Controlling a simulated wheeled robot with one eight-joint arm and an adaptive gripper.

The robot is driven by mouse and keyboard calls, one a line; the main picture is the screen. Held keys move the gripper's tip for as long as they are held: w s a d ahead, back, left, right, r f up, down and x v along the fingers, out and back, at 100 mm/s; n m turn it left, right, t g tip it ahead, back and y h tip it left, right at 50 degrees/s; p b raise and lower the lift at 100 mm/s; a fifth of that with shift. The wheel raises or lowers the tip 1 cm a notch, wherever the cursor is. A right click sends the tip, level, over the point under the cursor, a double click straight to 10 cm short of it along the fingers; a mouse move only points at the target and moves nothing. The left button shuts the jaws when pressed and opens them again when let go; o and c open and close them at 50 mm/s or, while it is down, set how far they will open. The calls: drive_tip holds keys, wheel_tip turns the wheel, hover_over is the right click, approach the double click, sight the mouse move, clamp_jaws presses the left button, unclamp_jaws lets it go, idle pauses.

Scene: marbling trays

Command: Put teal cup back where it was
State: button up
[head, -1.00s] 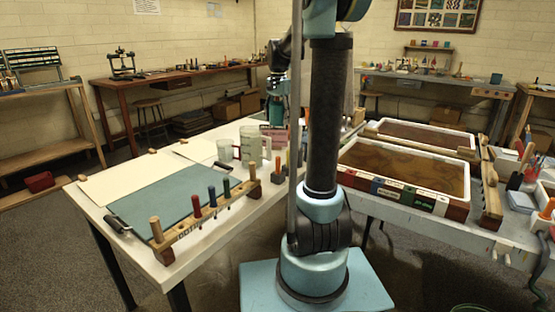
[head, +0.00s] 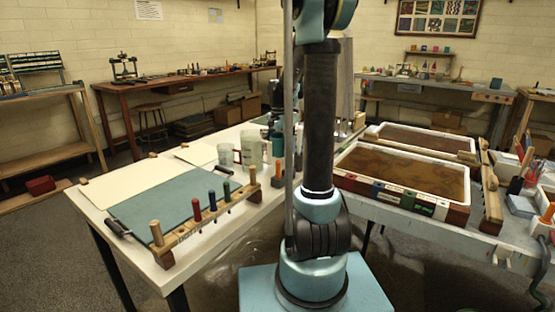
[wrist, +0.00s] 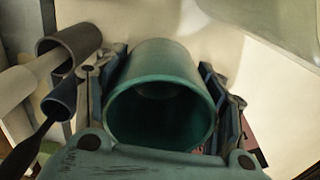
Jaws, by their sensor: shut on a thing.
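The teal cup (wrist: 160,98) fills the middle of the wrist view, its open mouth facing the camera. My gripper (wrist: 162,85) is shut on it, with one dark finger on each side. In the head view my gripper and the cup are mostly hidden behind my own arm, over the far part of the white table (head: 262,208). I cannot tell whether the cup touches the table.
Two pale mugs (head: 251,150) stand close left of my gripper; dark and pale cylindrical things (wrist: 60,98) show beside the left finger. A rack of coloured-handled tools (head: 205,228) lies along the near edge. Marbling trays (head: 385,187) are at right.

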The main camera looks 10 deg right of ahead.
sight(279, 156)
drive_tip(key=shift+f, duration=2.05)
drive_tip(key=shift+f, duration=0.1)
drive_tip(key=o, duration=1.5)
wheel_tip(279, 156, up, 12)
drive_tip(key=shift+r, duration=0.15)
drive_tip(key=shift+s, duration=0.1)
